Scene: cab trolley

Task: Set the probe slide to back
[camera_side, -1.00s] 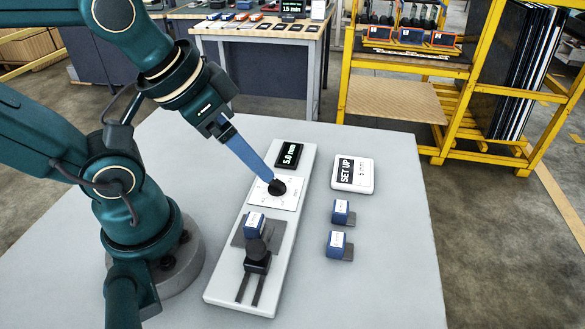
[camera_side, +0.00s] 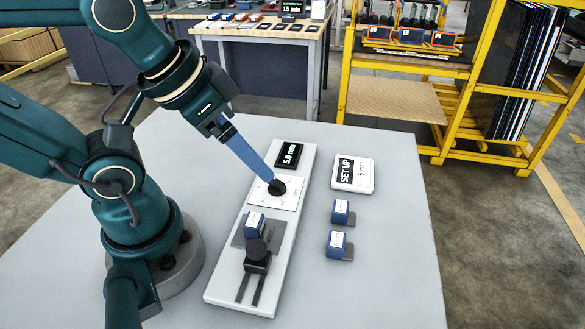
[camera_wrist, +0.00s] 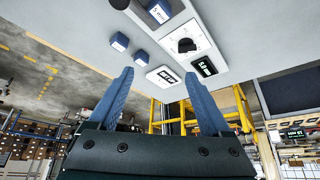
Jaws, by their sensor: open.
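The probe slide (camera_side: 257,262) is a black block with a round knob, near the front end of a long white base (camera_side: 222,291). Two dark rails run from it toward the front. In the wrist view, a dark part at the top edge (camera_wrist: 120,3) may be it. My gripper (camera_wrist: 157,71) is open and empty, its two blue fingers apart. In the side view my gripper (camera_side: 268,178) overlaps the black dial knob (camera_side: 278,188); in the wrist view the knob (camera_wrist: 186,46) lies beyond the fingertips, not between them.
A blue block (camera_side: 254,224) sits on a grey plate just behind the slide. A display reading 5.0 mm (camera_side: 289,155) is at the base's back end. A SET UP card (camera_side: 353,174) and two blue blocks (camera_side: 341,212) (camera_side: 336,244) stand to the right.

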